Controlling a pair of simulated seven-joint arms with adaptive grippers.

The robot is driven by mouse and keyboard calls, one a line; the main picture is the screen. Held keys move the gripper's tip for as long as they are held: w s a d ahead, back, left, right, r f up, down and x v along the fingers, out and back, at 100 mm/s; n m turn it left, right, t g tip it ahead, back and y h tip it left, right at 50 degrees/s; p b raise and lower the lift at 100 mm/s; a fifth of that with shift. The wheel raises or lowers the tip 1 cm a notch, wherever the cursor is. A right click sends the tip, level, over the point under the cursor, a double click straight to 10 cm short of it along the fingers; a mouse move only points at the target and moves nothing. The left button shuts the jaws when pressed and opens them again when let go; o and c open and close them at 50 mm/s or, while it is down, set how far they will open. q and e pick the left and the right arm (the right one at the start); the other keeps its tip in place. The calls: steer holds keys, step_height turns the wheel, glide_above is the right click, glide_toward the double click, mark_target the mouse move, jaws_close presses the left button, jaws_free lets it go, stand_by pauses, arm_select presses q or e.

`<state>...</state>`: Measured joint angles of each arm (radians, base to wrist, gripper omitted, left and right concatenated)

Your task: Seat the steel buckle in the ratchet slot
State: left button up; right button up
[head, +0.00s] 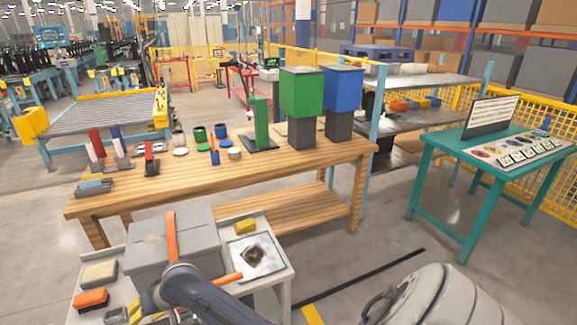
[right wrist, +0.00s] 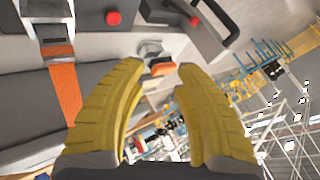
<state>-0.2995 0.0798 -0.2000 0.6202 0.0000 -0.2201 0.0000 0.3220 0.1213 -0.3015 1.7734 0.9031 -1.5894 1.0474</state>
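A grey box-shaped unit (head: 150,250) stands on a light cart, with an orange strap (head: 171,236) over it. In the right wrist view, the orange strap (right wrist: 66,92) runs up to a steel fitting (right wrist: 52,32) at the upper left. A small grey metal piece with an orange end (right wrist: 151,50), perhaps the steel buckle, lies beyond my right fingertips. My right gripper (right wrist: 160,66) has its yellow fingers spread, with nothing visibly held between them. In the head view, my dark arm hides part of the unit's front. My left gripper is not in view. I cannot make out the ratchet slot clearly.
The cart also bears an orange brush (head: 91,299), a yellow block (head: 245,226) and a picture sheet (head: 256,254). A wooden bench (head: 230,180) with bins stands behind, and a teal table (head: 490,170) to the right. A black handle (right wrist: 222,22) and red knobs (right wrist: 113,18) lie beyond the fingers.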

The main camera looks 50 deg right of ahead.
steer(key=s+d+f+n+g+h, duration=0.1)
steer(key=s+d+f, duration=0.2)
steer(key=s+f, duration=0.7)
steer(key=s+d+f+h, duration=0.1)
steer(key=s+d+f, duration=0.25)
steer(key=f, duration=1.15)
steer(key=s+d+f+n+g+h, duration=0.1)
steer(key=s+d+f, duration=0.45)
steer(key=f, duration=0.75)
steer(key=s+d+f+n+g, duration=0.1)
steer(key=s+f, duration=0.4)
steer(key=s, duration=0.8)
steer(key=s+d+f+n+g+h, duration=0.1)
steer(key=s+f, duration=0.5)
steer(key=s, duration=0.8)
steer(key=s+d+f+n+g+h, duration=0.1)
steer(key=s+f, duration=0.4)
steer(key=s, duration=0.8)
steer(key=shift+s+d+f+n, duration=0.2)
steer(key=shift+d+n, duration=0.3)
steer(key=shift+d, duration=0.65)
